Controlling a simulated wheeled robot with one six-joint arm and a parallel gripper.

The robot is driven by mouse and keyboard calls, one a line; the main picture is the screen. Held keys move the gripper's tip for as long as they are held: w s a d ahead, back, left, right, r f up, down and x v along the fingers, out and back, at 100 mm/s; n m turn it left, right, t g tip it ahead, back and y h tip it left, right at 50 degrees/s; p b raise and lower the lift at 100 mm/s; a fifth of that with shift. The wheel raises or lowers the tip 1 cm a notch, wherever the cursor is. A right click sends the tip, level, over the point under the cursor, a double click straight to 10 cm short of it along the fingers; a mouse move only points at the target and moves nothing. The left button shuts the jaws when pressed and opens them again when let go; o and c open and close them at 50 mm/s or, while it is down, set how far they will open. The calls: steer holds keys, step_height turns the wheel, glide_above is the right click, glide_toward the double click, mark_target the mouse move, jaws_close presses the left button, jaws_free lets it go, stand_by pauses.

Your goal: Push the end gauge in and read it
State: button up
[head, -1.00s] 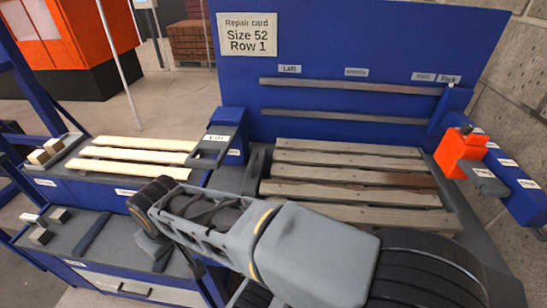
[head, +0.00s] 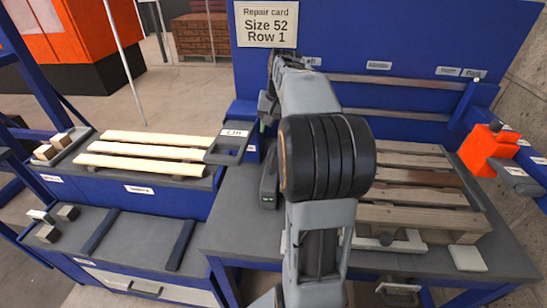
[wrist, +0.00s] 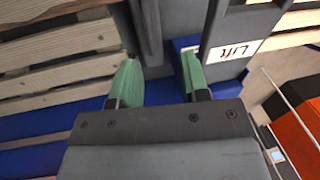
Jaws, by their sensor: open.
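My gripper (wrist: 158,82) shows in the wrist view with two green fingertips apart and nothing held between them. A dark grey upright bar (wrist: 150,35) stands beyond the fingertips, near the left one. In the head view my arm rises over the table and largely hides the gripper. A dark grey block (head: 268,185) with a small green mark stands at the pallet's left end; I cannot tell for sure whether it is the end gauge. No reading is legible. The wooden pallet (head: 415,195) lies on the table, partly hidden by my arm.
A handle plate labelled Lift (head: 227,147) stands left of the pallet, also in the wrist view (wrist: 240,30). An orange block (head: 488,148) is at the right. Pale boards (head: 150,153) lie on the left bench. A card (head: 268,25) reads Size 52, Row 1.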

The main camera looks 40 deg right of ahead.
mark_target(273, 157)
steer(key=shift+m, duration=0.5)
steer(key=f, duration=0.4)
steer(key=w+d+f, duration=0.1)
steer(key=f, duration=0.4)
steer(key=w+d+f+b, duration=0.1)
steer(key=f, duration=0.3)
steer(key=shift+w+d+f, duration=0.1)
steer(key=shift+w+f, duration=0.05)
steer(key=shift+f, duration=0.2)
jaws_close()
